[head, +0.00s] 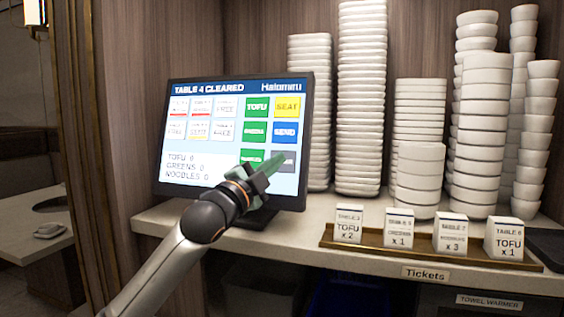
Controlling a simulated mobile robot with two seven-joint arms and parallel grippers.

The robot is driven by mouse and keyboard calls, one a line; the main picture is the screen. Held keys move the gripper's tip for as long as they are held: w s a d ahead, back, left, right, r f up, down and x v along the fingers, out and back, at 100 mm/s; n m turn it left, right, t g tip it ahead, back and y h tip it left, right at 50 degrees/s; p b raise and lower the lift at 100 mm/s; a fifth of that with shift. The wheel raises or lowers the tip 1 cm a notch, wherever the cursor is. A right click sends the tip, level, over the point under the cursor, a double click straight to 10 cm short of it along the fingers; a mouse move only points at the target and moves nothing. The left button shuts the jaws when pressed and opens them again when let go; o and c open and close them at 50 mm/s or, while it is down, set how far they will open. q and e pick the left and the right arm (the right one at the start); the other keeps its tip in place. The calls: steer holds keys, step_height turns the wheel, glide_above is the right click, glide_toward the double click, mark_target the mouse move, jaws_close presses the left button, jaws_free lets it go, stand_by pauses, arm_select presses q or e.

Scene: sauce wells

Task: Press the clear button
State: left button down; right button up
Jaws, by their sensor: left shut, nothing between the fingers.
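A touch screen (225,158) stands on the counter, with "TABLE 4 CLEARED" in its blue top bar. The grey button (289,161) at the lower right of its button grid is partly hidden behind my left gripper, and its label cannot be read; it is likely the clear button. My left gripper (274,163) is shut and empty, with its fingertips in front of the grey button's left part. I cannot tell whether they touch the screen. My right gripper is not in view.
Green buttons, a yellow SEAT button (288,107) and a blue SEND button (285,132) are close by on the screen. Stacks of white bowls (361,100) stand behind. A ticket tray (425,256) with several ticket blocks lies at the counter's front right.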

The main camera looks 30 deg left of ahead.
arm_select(q)
steer(key=shift+s, duration=0.1)
steer(key=shift+s+d+r, duration=0.15)
steer(key=shift+s+r, duration=0.05)
steer(key=shift+s, duration=0.45)
steer(key=shift+s+d+r, duration=0.2)
steer(key=shift+s+r, duration=0.05)
steer(key=shift+s, duration=0.55)
steer(key=shift+s+d+r, duration=0.2)
steer(key=shift+s+r, duration=0.05)
steer(key=shift+s, duration=0.5)
steer(key=shift+s+d+r, duration=0.2)
steer(key=shift+s+r, duration=0.05)
steer(key=shift+s, duration=0.55)
